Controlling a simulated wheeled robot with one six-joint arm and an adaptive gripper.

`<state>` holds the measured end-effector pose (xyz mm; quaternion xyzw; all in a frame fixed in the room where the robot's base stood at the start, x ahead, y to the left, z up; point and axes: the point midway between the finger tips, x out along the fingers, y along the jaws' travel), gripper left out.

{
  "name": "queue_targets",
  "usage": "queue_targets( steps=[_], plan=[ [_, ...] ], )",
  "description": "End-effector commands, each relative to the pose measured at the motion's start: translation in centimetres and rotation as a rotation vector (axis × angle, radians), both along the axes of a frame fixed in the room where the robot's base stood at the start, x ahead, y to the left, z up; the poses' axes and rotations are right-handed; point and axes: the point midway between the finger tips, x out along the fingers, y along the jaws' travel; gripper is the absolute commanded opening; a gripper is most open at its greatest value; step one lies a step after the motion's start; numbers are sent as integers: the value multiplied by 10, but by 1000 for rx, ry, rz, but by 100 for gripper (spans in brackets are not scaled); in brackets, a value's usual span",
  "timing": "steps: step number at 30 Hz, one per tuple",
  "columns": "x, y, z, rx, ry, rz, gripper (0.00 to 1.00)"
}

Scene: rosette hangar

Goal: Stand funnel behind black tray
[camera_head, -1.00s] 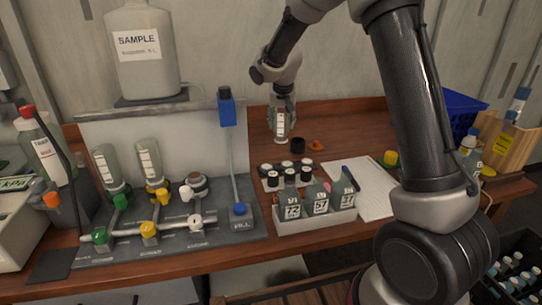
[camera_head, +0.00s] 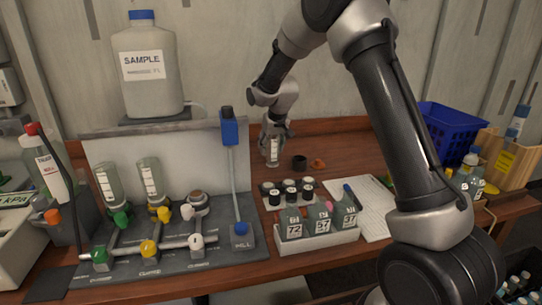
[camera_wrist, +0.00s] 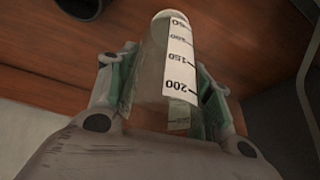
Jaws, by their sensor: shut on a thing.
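My gripper (camera_head: 275,130) is shut on a clear graduated vessel (camera_head: 273,153), which I take to be the funnel. It hangs roughly upright low over the back of the wooden bench. I cannot tell whether its lower end touches the wood. In the wrist view the vessel (camera_wrist: 172,62) lies between both fingers, its white scale reading up to 200. Its upper end is hidden by my gripper. No tray is plainly black; a dark grey base (camera_head: 190,268) under the valve manifold is the darkest broad one, and the vessel is behind and right of it.
In front are black-capped vials (camera_head: 290,187) and a white rack (camera_head: 318,244) of numbered bottles. A blue-topped column (camera_head: 229,128) stands to the left. A blue basket (camera_head: 450,130) is at right.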

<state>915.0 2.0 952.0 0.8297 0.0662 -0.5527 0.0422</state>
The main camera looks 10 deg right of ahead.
Motion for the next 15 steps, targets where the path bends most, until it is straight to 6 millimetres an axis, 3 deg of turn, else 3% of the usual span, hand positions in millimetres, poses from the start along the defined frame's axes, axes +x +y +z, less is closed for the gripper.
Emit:
queue_targets(
  steps=[6, 15],
  plan=[
    [-1, 0, -32, -1, 4, 0, 27],
    [0, 0, -35, 0, 1, -1, 27]
  ],
)
